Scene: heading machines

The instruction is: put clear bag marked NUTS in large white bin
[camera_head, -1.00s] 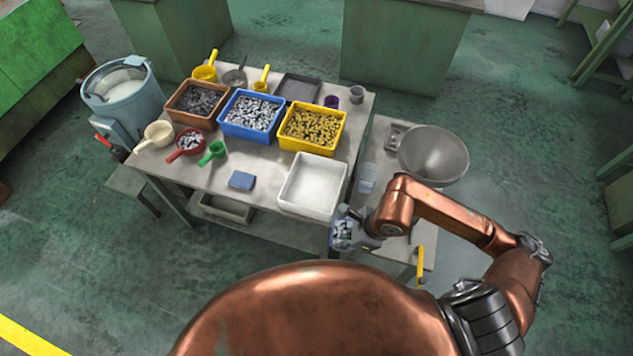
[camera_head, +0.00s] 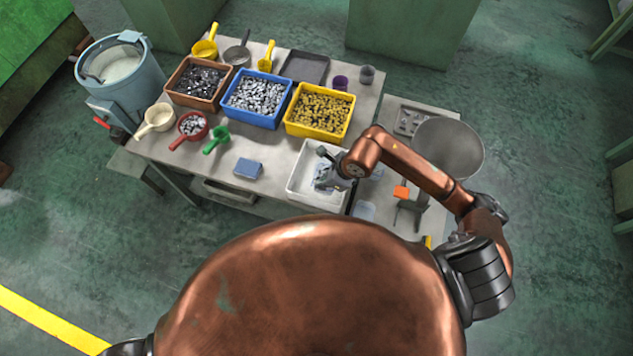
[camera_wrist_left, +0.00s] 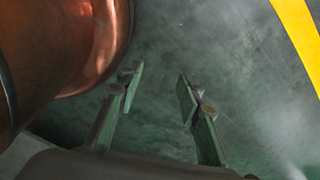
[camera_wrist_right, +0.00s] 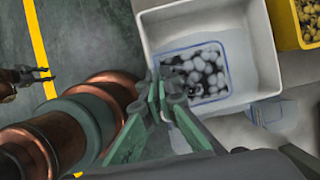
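The large white bin (camera_head: 302,190) stands at the front right of the table; it also shows in the right wrist view (camera_wrist_right: 152,28). A clear bag with a blue edge (camera_wrist_right: 205,72), filled with light and dark pieces, is inside the bin's outline; its marking is unreadable. In the head view the bag (camera_head: 324,180) is partly covered by my right gripper (camera_head: 330,172). My right gripper's fingertips (camera_wrist_right: 163,92) are close together at the bag's near edge and appear shut on it. My left gripper (camera_wrist_left: 157,82) is open and empty above the floor.
A yellow bin (camera_head: 320,112), a blue bin (camera_head: 256,98) and a brown bin (camera_head: 197,82) stand behind. A blue block (camera_head: 249,169) lies left of the white bin. A metal bowl (camera_head: 447,147) and an orange-topped tool (camera_head: 401,192) are on the right side table.

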